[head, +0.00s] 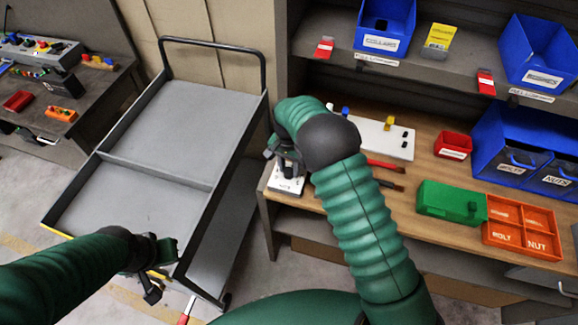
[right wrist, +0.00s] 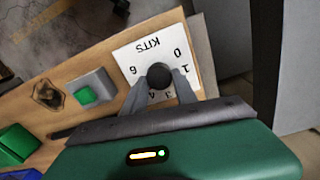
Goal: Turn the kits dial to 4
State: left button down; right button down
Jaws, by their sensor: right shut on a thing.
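The kits dial is a round dark knob (right wrist: 158,76) on a white plate (right wrist: 140,55) printed KITS, with digits around the knob. In the right wrist view the plate appears upside down; 0, 6 and 1 are readable and other digits are partly hidden by the fingers. No pointer mark on the knob can be made out. My right gripper (right wrist: 157,88) is shut on the knob, one finger on each side. In the head view my right gripper (head: 284,158) is over the plate (head: 287,186) at the bench's left end. My left gripper (head: 157,268) hangs by the cart; its opening is unclear.
A grey two-section cart (head: 185,110) stands left of the wooden bench (head: 425,150). On the bench are a white panel with pegs (head: 385,140), a red bin (head: 453,145), a green box (head: 445,200) and an orange tray (head: 522,226). Blue bins (head: 508,155) stand right.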

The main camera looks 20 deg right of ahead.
aim_at(287, 170)
jog(key=shift+s+a+f+m, duration=0.15)
jog(key=shift+s+f+m, duration=0.2)
jog(key=shift+m, duration=0.15)
jog(key=c, duration=1.4)
grip_release()
jog(key=o, duration=0.4)
jog(key=shift+r, duration=0.15)
jog(key=shift+o, duration=0.2)
jog(key=shift+w+a+r, duration=0.1)
jog(key=shift+w, duration=0.05)
jog(key=shift+w+r, duration=0.15)
jog(key=shift+r, duration=0.05)
notch_tip(287, 170, up, 16)
jog(key=b, duration=0.1)
jog(key=shift+w+a+r+b, duration=0.15)
jog(key=shift+b, duration=0.2)
